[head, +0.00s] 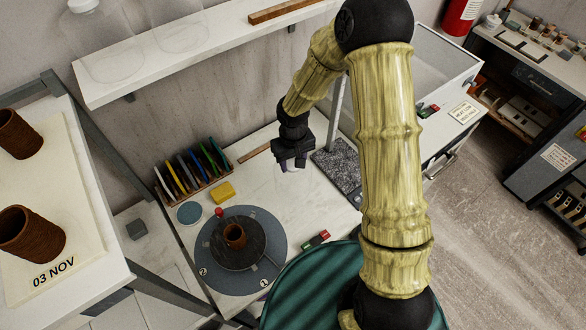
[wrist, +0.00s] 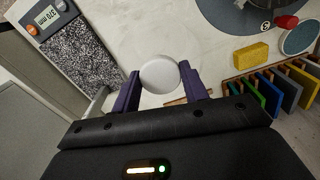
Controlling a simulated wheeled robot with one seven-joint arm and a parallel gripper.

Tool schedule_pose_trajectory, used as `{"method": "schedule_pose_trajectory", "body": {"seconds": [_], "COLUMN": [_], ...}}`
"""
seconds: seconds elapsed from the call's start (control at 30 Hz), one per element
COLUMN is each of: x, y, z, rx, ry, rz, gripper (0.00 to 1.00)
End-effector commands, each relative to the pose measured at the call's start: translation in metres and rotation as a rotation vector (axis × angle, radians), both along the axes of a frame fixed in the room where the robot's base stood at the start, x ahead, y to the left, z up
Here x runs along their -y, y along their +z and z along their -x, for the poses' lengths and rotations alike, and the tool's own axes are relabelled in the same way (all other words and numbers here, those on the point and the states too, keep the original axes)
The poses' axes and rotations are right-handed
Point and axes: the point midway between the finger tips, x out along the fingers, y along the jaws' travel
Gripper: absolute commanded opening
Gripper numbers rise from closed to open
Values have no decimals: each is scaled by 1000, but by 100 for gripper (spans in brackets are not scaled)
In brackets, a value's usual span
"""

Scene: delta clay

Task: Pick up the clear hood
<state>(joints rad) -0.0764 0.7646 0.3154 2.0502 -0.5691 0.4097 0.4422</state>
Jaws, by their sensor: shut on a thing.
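My gripper (head: 293,163) hangs above the white bench, left of the speckled stand. In the wrist view, its purple fingers (wrist: 159,72) are shut on a round white piece (wrist: 159,76), seen from above. It resembles the white knob on the clear vessel on the shelf.
The bench between gripper and turntable looks clear.

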Motion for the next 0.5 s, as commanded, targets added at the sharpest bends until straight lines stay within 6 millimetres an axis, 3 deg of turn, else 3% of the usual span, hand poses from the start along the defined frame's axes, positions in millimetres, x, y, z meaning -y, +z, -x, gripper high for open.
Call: {"method": "schedule_pose_trajectory", "body": {"seconds": [0.3,0.5], "x": [0,0], "y": [51,59], "z": [0,1], "rx": [2,-1], "ry": [0,1], "rz": [0,0], "gripper": [2,2]}}
